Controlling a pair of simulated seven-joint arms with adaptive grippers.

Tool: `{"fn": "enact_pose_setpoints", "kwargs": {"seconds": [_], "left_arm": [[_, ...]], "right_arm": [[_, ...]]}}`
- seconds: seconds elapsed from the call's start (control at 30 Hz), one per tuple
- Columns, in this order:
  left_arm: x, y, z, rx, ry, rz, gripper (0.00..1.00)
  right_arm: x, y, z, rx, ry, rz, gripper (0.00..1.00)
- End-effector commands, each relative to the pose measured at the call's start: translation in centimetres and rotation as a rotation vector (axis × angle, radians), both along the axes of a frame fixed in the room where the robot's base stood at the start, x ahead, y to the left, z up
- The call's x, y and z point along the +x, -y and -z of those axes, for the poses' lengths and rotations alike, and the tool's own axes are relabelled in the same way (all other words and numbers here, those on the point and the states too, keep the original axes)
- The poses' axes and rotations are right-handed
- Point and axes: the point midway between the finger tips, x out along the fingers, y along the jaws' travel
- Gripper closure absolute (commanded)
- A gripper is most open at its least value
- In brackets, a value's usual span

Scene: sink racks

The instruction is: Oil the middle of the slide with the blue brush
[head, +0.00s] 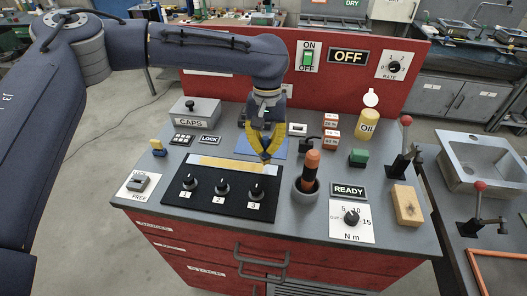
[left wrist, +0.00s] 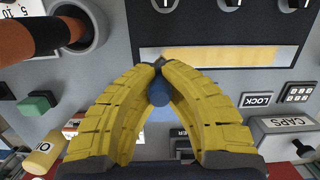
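My left gripper (head: 266,156) points down just behind the right end of the slide (head: 225,164). In the left wrist view its yellow fingers (left wrist: 158,66) come together around a blue cylinder, which looks like the blue brush (left wrist: 160,94). The brush's dark tip is at the fingertips, near the slide's edge; I cannot tell whether it touches. The slide is a long pale strip along the black panel, also seen in the left wrist view (left wrist: 225,55). A yellowish coat covers most of its length, with paler ends. My right gripper is not in view.
A yellow oil can (head: 367,125) stands at the back right. An orange-handled tool stands in a dark cup (head: 306,187) right of the panel. Black knobs (head: 222,188) line the panel's front. A CAPS box (head: 194,112) stands back left; a red lever (head: 404,150) stands right.

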Motion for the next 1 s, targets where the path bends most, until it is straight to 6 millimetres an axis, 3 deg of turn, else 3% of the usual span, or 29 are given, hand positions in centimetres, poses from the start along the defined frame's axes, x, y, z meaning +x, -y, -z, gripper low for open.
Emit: {"fn": "enact_pose_setpoints", "kwargs": {"seconds": [0.5, 1.0], "left_arm": [[0.1, 0.0, -4.7, -0.001, 0.003, 0.001, 1.00], [0.0, 0.0, -5.1, 0.000, 0.002, 0.001, 1.00]], "right_arm": [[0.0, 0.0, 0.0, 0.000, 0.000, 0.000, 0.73], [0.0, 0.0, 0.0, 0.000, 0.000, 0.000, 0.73]]}}
